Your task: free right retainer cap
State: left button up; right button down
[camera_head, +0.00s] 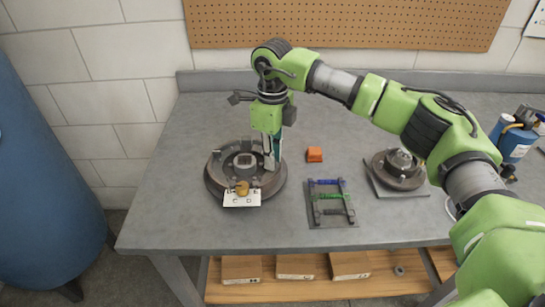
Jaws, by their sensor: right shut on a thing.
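The round brake assembly (213,181) lies on the left part of the grey bench, with a dark rim and a grey hub (243,163) in its middle. A brass-coloured part (242,188) and a pale plate (240,199) with small holes sit at its front edge. My right gripper (270,164) points down at the assembly's right inner side. It is shut on a thin teal item (276,147), mostly hidden by the fingers. The right retainer cap cannot be made out at this size; the gripper covers that area. My left gripper is out of view.
My right arm spans above the bench. Bare bench lies in front.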

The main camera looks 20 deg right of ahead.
dwell(0.5)
jog(key=c, duration=1.9)
grip_release()
notch_tip(320, 180, up, 12)
jog(key=shift+r, duration=0.1)
